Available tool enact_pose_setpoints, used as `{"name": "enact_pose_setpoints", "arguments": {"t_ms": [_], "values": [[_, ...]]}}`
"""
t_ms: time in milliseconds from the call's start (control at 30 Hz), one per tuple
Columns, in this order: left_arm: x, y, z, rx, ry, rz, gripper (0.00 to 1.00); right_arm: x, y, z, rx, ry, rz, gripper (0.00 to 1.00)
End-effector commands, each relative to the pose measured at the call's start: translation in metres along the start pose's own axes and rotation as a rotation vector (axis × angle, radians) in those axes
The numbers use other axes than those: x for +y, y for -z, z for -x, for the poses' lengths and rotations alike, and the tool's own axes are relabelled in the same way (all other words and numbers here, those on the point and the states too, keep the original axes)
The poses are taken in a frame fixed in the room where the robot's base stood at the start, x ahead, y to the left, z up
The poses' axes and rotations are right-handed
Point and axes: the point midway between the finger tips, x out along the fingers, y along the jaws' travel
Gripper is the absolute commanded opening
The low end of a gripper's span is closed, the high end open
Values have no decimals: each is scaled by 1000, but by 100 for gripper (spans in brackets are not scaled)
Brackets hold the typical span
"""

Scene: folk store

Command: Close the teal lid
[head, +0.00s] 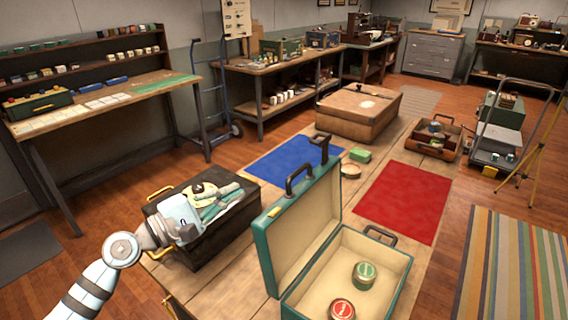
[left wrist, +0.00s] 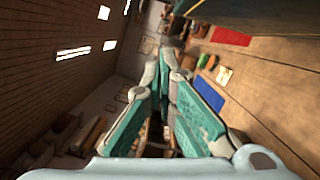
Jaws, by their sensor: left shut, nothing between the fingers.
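The teal case (head: 398,283) stands open at the front of the low wooden table. Its teal lid (head: 305,226) stands upright on the case's left side, its cream inner face towards the right. A green-topped round tin (head: 364,275) and a red-topped round tin (head: 342,309) lie inside. My left gripper (head: 232,190) is to the left of the lid, apart from it, in front of a black box in the picture. Its teal-padded fingers, also in the left wrist view (left wrist: 167,62), are shut and empty. My right gripper is out of view.
The black box (head: 235,222) with yellow handles is beside the lid. Floor lies open on the right, by a striped rug (head: 505,265).

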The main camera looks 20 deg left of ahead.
Motion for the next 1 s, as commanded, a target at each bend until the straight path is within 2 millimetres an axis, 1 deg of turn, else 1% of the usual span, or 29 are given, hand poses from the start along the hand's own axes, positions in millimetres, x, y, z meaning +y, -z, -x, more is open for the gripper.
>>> {"name": "enact_pose_setpoints", "arguments": {"t_ms": [67, 167, 367, 533, 567, 600, 733, 833, 1000], "values": [[2, 0, -6, 0, -3, 2, 0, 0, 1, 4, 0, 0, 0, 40], [4, -1, -20, -2, -5, 3, 0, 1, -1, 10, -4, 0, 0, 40], [4, -1, -62, -3, -5, 4, 0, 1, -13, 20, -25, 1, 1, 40], [2, -2, -99, -3, -3, 3, 0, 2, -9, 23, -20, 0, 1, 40], [2, -5, -103, -4, 1, 3, 0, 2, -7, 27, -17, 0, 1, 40], [4, -14, -103, -5, 1, 2, 0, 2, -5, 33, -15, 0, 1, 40], [3, -31, -107, -3, 1, -1, 0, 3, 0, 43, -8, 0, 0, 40], [2, -38, -108, -2, 1, 0, 0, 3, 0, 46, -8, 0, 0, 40], [0, -39, -108, -1, 1, 0, 0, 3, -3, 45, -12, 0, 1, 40]]}}
